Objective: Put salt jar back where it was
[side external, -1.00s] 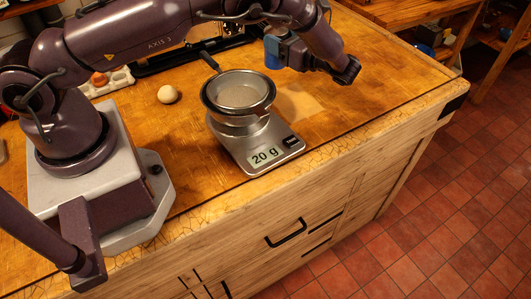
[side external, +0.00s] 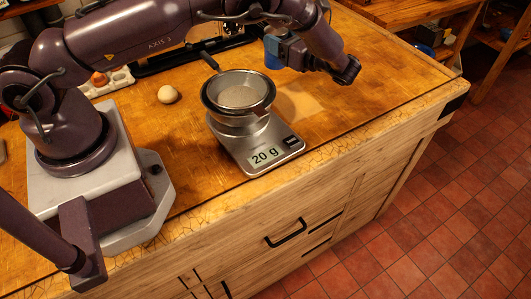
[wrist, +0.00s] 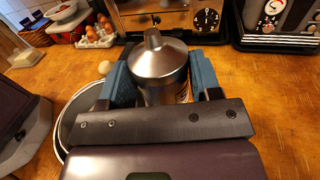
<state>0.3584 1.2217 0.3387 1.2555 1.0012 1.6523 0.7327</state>
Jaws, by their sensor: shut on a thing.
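The salt jar (wrist: 160,62) is a silvery metal jar with a domed, pointed lid, seen in the wrist view. It is upright between the blue fingers of my gripper (wrist: 163,82), which is shut on it. The jar's lower part is hidden by the gripper. In the side external view my gripper (side external: 275,54) is above the counter, behind and right of the scale, and the jar cannot be made out there. I cannot tell whether the jar's base touches the counter.
A kitchen scale (side external: 265,155) reading 20 g holds a metal bowl (side external: 239,92) with pale contents. An egg (side external: 167,94) lies left of it. In the wrist view, appliances (wrist: 282,22) and an egg carton (wrist: 94,36) stand behind. A pale square patch marks the counter right of the scale.

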